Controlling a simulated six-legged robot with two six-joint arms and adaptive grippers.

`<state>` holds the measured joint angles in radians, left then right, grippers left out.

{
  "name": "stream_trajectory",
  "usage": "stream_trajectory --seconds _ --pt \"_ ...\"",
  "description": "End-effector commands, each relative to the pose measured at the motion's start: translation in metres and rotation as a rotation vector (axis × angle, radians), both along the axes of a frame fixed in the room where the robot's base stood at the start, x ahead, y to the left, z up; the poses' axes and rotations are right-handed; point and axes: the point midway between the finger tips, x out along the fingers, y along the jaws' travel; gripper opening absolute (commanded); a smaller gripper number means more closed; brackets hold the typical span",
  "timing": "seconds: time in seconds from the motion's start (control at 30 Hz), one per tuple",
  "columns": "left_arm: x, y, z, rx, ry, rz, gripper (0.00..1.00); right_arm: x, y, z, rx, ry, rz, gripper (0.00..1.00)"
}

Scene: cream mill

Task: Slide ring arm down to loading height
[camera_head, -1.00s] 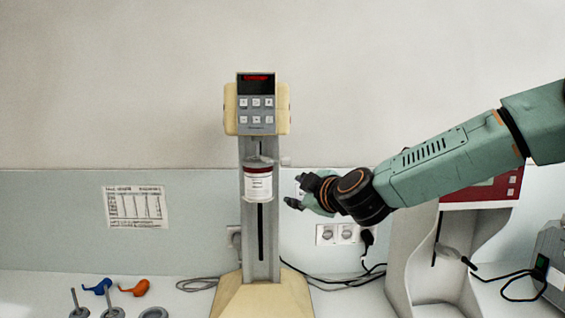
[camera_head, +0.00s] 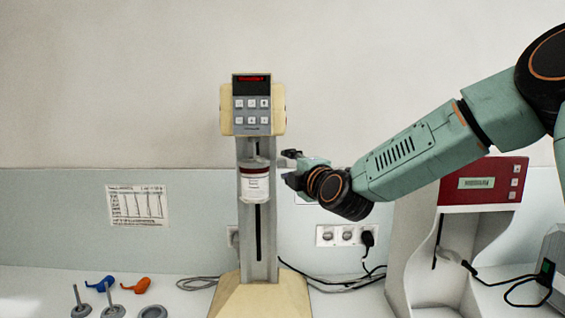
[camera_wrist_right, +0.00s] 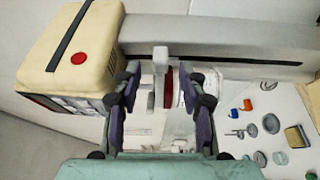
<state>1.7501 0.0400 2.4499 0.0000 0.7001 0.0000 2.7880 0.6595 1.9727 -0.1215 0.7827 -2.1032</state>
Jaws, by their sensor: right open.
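The cream mill (camera_head: 253,110) has a head with a keypad and red display on a grey upright column (camera_head: 268,235). A jar with a dark red band and white label (camera_head: 254,184) hangs in front of the column, below the head. My right gripper (camera_head: 287,164) is open just right of the column, near the jar's top. In the right wrist view, a pale block (camera_wrist_right: 160,60), perhaps part of the ring arm, shows between and beyond the open fingers (camera_wrist_right: 165,85). Contact cannot be told. The ring arm itself is hard to make out. My left gripper is out of view.
A red-topped grey device (camera_head: 484,183) stands to the right. Wall sockets (camera_head: 340,235) and cables lie behind. Blue (camera_head: 100,284) and orange (camera_head: 137,286) small parts and grey stemmed discs (camera_head: 112,310) lie at the front left. A paper chart (camera_head: 138,205) hangs on the wall.

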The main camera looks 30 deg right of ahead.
Motion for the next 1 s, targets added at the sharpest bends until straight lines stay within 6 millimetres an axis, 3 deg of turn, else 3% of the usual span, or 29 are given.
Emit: stream_trajectory --seconds 0.3,0.73,1.0 --pt "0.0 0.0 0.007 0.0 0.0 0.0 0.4 0.039 -0.008 0.0 0.0 0.001 0.0 0.41" --pt "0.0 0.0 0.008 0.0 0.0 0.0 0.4 0.047 -0.009 0.0 0.004 -0.001 0.002 0.41" --pt "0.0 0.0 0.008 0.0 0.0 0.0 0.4 0.047 -0.01 0.0 0.004 -0.001 0.001 0.2"
